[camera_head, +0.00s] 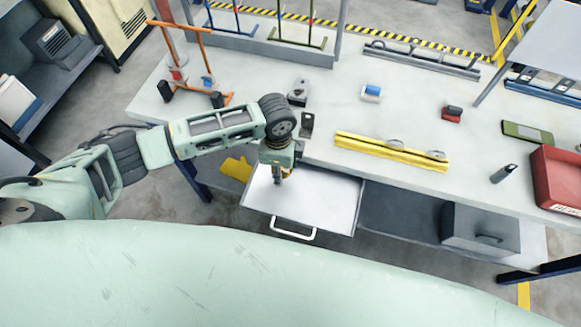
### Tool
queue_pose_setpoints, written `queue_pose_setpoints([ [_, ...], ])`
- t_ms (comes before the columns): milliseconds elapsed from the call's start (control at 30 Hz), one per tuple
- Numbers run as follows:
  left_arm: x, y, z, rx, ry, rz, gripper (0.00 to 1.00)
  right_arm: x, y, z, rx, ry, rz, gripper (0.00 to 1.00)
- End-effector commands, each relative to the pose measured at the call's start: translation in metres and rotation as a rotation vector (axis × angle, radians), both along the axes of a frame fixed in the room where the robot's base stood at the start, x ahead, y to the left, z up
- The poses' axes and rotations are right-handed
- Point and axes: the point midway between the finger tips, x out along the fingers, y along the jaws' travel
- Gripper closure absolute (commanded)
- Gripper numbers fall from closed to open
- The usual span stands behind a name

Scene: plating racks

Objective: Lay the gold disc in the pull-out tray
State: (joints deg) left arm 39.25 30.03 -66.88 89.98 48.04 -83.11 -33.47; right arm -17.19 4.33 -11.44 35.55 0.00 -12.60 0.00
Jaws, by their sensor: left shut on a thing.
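The pull-out tray (335,192) is a white, shallow drawer with a white handle at its front. It stands pulled out below the front edge of the workbench. My left gripper (279,179) points down over the left part of the tray and is shut. A small gold-coloured bit shows beside its fingers, which fits the gold disc. Most of the disc is hidden by the gripper, and its height above the tray floor is hard to tell. My right gripper is not in view.
On the workbench (400,110) are a yellow rail (385,150), a blue-and-white block (371,92), a dark red block (452,114) and a red bin (560,178). An orange rack (203,62) stands at the left. A grey drawer box (480,230) sits below right.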

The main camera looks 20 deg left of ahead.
Motion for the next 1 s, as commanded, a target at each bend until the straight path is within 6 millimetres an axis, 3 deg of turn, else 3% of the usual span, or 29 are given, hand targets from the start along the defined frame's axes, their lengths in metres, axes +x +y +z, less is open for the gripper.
queue_pose_setpoints([
  [467,0.001,0.0,0.004,-0.001,-0.002,0.004,0.85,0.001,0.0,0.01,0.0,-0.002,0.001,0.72],
  [1000,0.0,-0.001,-0.048,-0.003,-0.002,0.004,0.85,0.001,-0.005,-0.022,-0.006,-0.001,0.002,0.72],
])
